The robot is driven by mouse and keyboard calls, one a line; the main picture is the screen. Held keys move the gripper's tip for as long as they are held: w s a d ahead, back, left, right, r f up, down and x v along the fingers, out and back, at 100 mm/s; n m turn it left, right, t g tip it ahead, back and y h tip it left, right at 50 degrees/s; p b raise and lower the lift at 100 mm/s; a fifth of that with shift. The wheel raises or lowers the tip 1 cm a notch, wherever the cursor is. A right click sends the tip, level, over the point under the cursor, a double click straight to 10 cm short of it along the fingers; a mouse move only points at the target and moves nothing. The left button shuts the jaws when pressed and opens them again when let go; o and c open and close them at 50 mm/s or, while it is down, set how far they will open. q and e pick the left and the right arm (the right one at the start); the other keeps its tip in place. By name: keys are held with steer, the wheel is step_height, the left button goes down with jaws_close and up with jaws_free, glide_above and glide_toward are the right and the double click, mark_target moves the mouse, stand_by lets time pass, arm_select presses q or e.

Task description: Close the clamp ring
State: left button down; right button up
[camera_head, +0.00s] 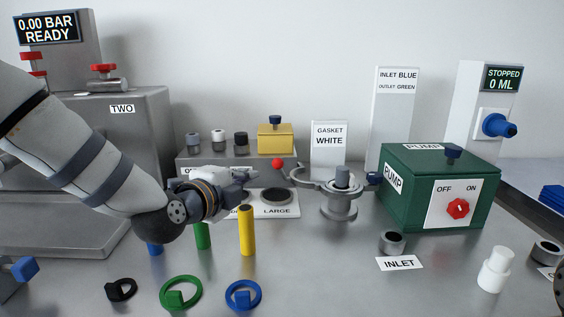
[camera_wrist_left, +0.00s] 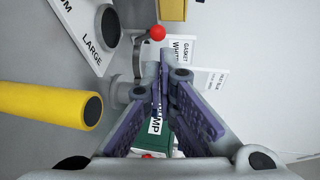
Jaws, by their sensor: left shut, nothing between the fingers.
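The metal clamp ring (camera_head: 312,183) sits at the upright grey pipe fitting (camera_head: 340,206) and stands open. Its curved arm reaches out to the left and ends near a red ball (camera_head: 277,163). In the left wrist view the clamp ring arm (camera_wrist_left: 139,52) curves below the red ball (camera_wrist_left: 157,33), beyond my fingers. My left gripper (camera_head: 248,179) is shut and empty, left of the red ball and apart from it in the head view. Its fingers (camera_wrist_left: 166,62) hide part of the fitting in the wrist view. My right gripper is not in view.
The green pump box (camera_head: 402,192) stands right of the fitting. A yellow cylinder (camera_head: 247,231) stands below my left gripper. Green (camera_head: 181,294) and blue (camera_head: 243,295) rings lie in front. A gasket sign (camera_head: 328,150) stands behind the clamp. The front middle bench is clear.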

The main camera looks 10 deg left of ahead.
mark_target(276, 163)
arm_select(q)
steer(key=shift+s+a, duration=0.1)
steer(key=shift+s, duration=0.1)
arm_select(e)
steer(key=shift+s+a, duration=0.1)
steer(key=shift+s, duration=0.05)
arm_select(q)
steer(key=b+x, duration=0.1)
steer(key=x, duration=0.3)
steer(key=b+x, duration=0.1)
steer(key=x, duration=0.3)
steer(key=b+x, duration=0.1)
steer(key=x, duration=0.4)
steer(key=shift+f, duration=0.3)
steer(key=shift+w, duration=0.35)
steer(key=shift+w+r, duration=0.2)
steer(key=shift+w, duration=0.05)
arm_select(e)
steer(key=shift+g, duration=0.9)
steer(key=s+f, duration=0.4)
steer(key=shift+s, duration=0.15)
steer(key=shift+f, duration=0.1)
